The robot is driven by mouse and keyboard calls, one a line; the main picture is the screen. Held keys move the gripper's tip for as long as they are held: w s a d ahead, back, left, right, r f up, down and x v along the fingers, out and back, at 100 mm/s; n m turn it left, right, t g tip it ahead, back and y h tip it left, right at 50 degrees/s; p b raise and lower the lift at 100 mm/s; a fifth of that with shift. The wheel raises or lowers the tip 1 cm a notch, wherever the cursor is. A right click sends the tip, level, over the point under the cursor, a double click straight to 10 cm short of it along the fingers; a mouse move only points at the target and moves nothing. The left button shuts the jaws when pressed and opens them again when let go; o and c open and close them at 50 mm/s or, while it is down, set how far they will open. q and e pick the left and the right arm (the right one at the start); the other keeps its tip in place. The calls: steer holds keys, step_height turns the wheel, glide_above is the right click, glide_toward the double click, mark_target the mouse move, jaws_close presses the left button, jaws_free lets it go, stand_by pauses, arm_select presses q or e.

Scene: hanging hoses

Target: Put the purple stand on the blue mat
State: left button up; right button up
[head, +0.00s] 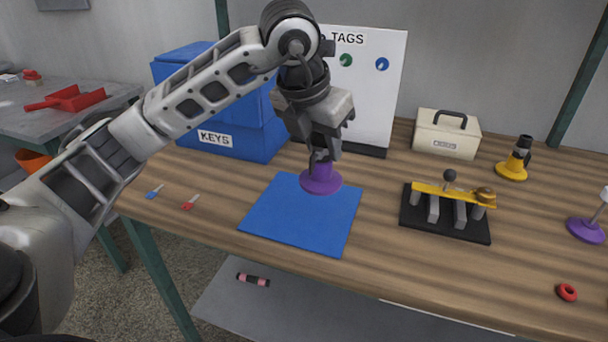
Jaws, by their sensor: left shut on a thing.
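The purple stand (321,181) is at the back right part of the blue mat (296,222). It looks upright, with its round base over the mat's back edge; I cannot tell whether the base touches the mat or hangs just above it. My left gripper (321,152) comes down from above and is shut on the stand's upper part, which the fingers partly hide. The front and left of the mat are bare. My right gripper is not in view.
Behind are a blue KEYS box (264,125) and a white TAGS board (374,95). To the right are a black rack with a yellow bar (445,232), a cream case (446,133), a yellow stand (512,170) and another purple base (585,231). Keys (190,202) lie left.

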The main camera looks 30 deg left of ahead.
arm_select(q)
steer(key=a+f, duration=0.1)
steer(key=f, duration=0.1)
steer(key=w+a+f, duration=0.1)
steer(key=a+f, duration=0.1)
steer(key=f, duration=0.1)
steer(key=a+f, duration=0.1)
steer(key=f, duration=0.2)
steer(key=shift+w+a+f, duration=0.15)
steer(key=shift+a+f, duration=0.05)
steer(key=shift+f, duration=0.15)
steer(key=o, duration=1)
steer(key=shift+f, duration=0.1)
steer(key=shift+o, duration=0.2)
steer(key=v, duration=1.2)
steer(key=shift+p, duration=0.3)
